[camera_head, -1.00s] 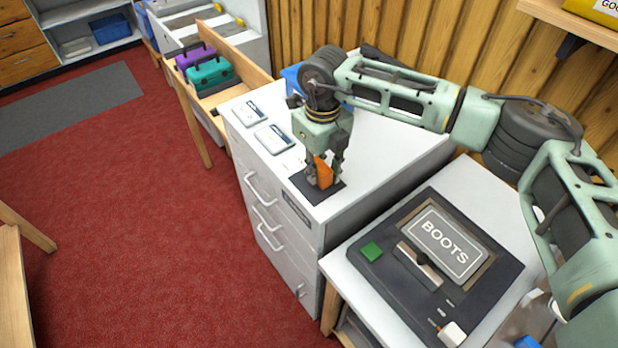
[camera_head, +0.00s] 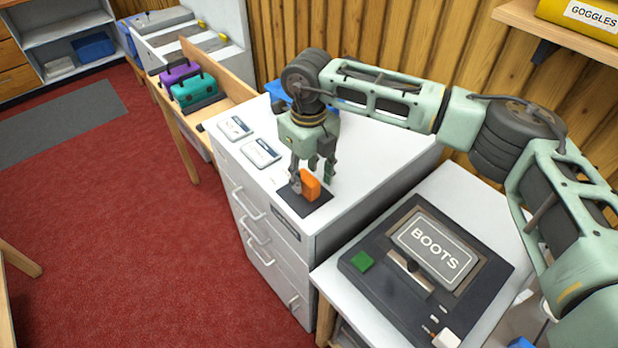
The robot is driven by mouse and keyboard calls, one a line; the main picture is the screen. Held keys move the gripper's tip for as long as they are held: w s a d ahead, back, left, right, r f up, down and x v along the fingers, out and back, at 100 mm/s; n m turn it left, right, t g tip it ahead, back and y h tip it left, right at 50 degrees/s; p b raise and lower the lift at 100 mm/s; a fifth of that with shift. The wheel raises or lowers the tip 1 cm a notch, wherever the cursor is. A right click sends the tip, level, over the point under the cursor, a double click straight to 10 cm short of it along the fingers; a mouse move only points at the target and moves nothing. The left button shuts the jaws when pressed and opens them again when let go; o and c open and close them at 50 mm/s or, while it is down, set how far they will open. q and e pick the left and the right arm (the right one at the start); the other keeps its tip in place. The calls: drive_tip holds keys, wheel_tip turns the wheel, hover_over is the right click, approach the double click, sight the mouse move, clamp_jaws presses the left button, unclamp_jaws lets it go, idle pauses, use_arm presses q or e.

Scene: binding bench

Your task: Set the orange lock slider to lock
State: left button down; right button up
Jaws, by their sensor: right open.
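The orange lock slider (camera_head: 310,185) stands upright on a dark plate (camera_head: 304,204) on top of the white drawer cabinet (camera_head: 375,150). My right gripper (camera_head: 313,182) points down at the slider, with its fingers spread open. One finger is at the slider's left side and the other is behind it to the right, apart from it. Lettering that would tell the slider's setting is not legible. My left gripper is not in view.
Two white label cards (camera_head: 261,153) lie on the cabinet top. A dark panel with a BOOTS screen (camera_head: 434,247) and a green button (camera_head: 362,261) is at the right. Purple (camera_head: 180,72) and teal (camera_head: 194,90) cases stand behind left.

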sight(309, 176)
wheel_tip(309, 176, up, 10)
idle(0.3)
idle(0.4)
